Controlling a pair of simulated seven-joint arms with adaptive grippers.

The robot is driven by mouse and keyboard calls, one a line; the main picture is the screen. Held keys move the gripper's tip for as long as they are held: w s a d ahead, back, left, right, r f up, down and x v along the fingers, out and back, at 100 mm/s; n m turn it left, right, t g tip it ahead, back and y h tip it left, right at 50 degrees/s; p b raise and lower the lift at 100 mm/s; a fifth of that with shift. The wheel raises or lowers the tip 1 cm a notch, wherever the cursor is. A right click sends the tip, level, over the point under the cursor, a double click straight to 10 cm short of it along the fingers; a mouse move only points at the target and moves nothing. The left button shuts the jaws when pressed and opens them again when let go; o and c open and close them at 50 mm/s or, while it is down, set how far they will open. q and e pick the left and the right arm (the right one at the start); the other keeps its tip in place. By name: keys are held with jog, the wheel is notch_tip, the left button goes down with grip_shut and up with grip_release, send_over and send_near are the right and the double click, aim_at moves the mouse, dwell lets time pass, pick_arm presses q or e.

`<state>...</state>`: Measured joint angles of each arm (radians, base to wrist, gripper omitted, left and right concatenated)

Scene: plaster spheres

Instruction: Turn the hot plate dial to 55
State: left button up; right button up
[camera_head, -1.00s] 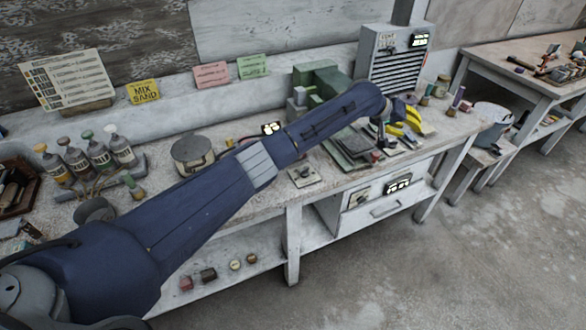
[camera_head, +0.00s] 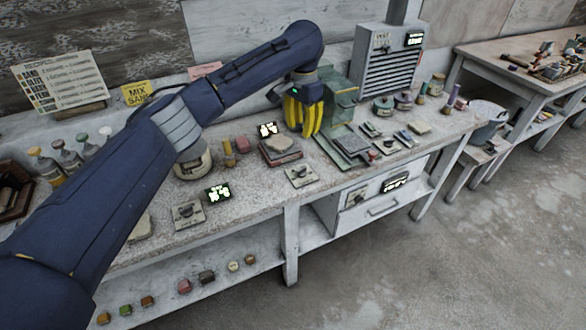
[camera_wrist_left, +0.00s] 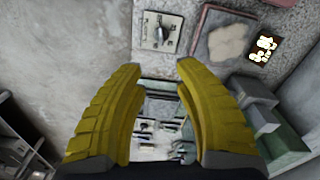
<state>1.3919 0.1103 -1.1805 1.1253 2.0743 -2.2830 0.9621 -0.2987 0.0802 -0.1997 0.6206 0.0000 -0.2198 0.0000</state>
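A small plate with a dial (camera_head: 301,176) lies at the bench's front edge; it also shows at the top of the left wrist view (camera_wrist_left: 160,32). Behind it is a reddish slab (camera_head: 280,150) with a pale lump on top, and a lit display (camera_head: 267,129) whose digits I cannot read. No visible label tells me which dial is the hot plate's. My left gripper (camera_head: 304,133) points down above the bench behind the slab, its yellow fingers apart and empty. My right gripper is out of view.
A green machine (camera_head: 340,100) stands just right of my left gripper. A round pot (camera_head: 193,165) is partly hidden by my arm. A drawer unit (camera_head: 385,205) with a dial and display hangs below. A slatted grey cabinet (camera_head: 390,65) stands at the back.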

aim_at(300, 169)
pick_arm(q)
notch_tip(300, 169, down, 17)
jog(key=shift+a+f, duration=0.15)
dwell(0.5)
grip_shut()
dwell(0.4)
